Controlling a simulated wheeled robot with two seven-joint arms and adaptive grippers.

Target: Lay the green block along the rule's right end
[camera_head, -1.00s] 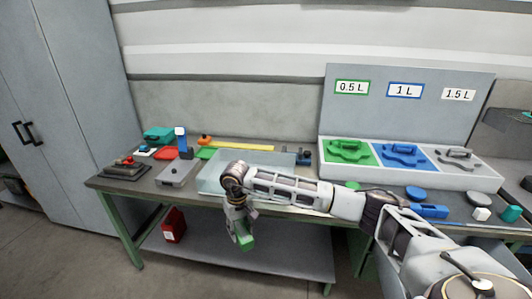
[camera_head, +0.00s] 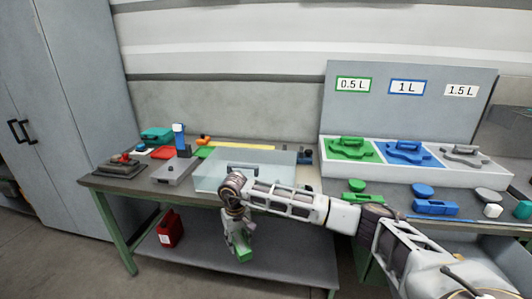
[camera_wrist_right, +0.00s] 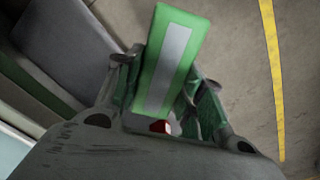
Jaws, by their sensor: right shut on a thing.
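The green block (camera_head: 243,254) is in my right gripper (camera_head: 238,237), which hangs below the table-top level in front of the bench. In the right wrist view the green block (camera_wrist_right: 168,62), with a grey stripe down its face, is clamped between the fingers (camera_wrist_right: 158,98) and sticks out past them, tilted. A yellow strip, seemingly the rule (camera_head: 245,147), lies along the back of the bench behind a clear bin; the gripper is well apart from it. A small dark-blue thing (camera_head: 305,157) stands near its right end. My left gripper is not in view.
The clear bin (camera_head: 210,185) stands between my right arm and the strip. Green, blue and grey caps and blocks lie at right before the shadow board (camera_head: 412,95). A red can (camera_head: 170,229) stands on the lower shelf.

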